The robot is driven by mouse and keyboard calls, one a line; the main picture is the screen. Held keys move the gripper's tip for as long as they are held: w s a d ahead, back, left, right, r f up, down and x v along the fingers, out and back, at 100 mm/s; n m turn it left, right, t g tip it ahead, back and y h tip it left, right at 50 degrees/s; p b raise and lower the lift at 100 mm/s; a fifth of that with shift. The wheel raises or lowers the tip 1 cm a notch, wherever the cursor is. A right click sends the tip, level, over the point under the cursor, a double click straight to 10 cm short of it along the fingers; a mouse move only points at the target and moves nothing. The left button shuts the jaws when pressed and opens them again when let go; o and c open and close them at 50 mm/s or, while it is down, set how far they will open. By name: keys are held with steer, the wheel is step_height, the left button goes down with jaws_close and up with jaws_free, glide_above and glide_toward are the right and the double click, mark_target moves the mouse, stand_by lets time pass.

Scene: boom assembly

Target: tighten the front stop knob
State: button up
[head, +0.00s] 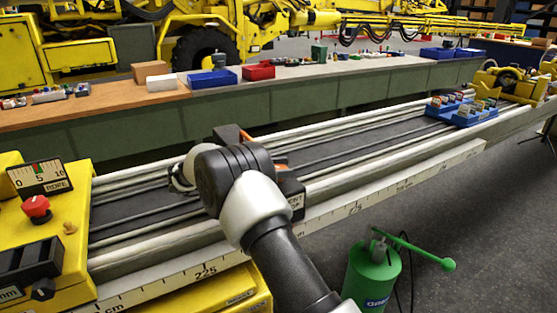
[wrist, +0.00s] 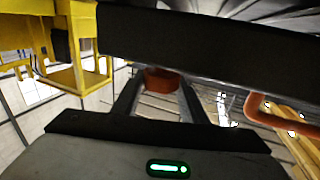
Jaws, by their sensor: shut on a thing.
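The front stop shows in the head view as a dark block (head: 291,193) on the boom's near rail, with a white label partly covered by my arm. An orange-red knob (wrist: 161,77) shows in the wrist view between the two dark fingers of my gripper (wrist: 158,88). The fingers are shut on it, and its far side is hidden. In the head view my arm hides the gripper and the knob. Small orange parts show just past my wrist, but I cannot tell which parts they are.
A yellow console (head: 58,235) with a rope gauge (head: 40,177) and a red button (head: 36,207) stands at left. A blue tray (head: 462,112) sits farther along the boom. A green pump (head: 374,275) stands in front. An orange curved bar (wrist: 262,112) is right of the fingers.

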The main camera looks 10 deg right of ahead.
steer(key=shift+f+m+g+p, duration=0.15)
steer(key=shift+m+g+p, duration=0.8)
steer(key=shift+g, duration=0.75)
steer(key=shift+s+d+f+m+g, duration=0.1)
steer(key=shift+f+m+g, duration=0.1)
steer(key=shift+m+g, duration=0.1)
steer(key=o, duration=1)
steer(key=shift+o, duration=0.2)
steer(key=shift+r, duration=0.15)
